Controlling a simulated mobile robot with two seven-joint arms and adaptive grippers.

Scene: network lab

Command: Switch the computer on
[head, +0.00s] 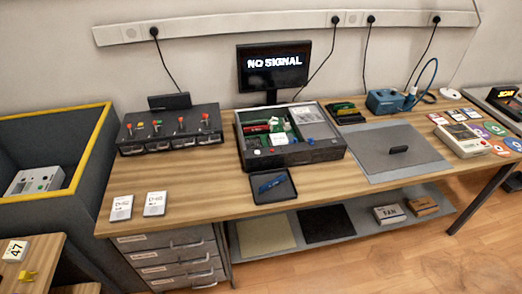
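The computer (328,152) is an open black case lying flat on the middle of the wooden bench. A green board and red and white parts show inside it. A small red spot and a small white spot show on its front face; I cannot tell which is a power button. Behind it stands a monitor (273,66) reading "NO SIGNAL". A grey panel with a black handle (398,150) lies on the bench to the right of the case. Neither of my grippers is in view.
A black box with coloured knobs (171,130) stands at the left. A small black tray (292,193) with a blue item lies before the case. A blue device (385,102) stands behind the panel. A beige handheld device (462,140) lies at right. The bench's front left is mostly clear.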

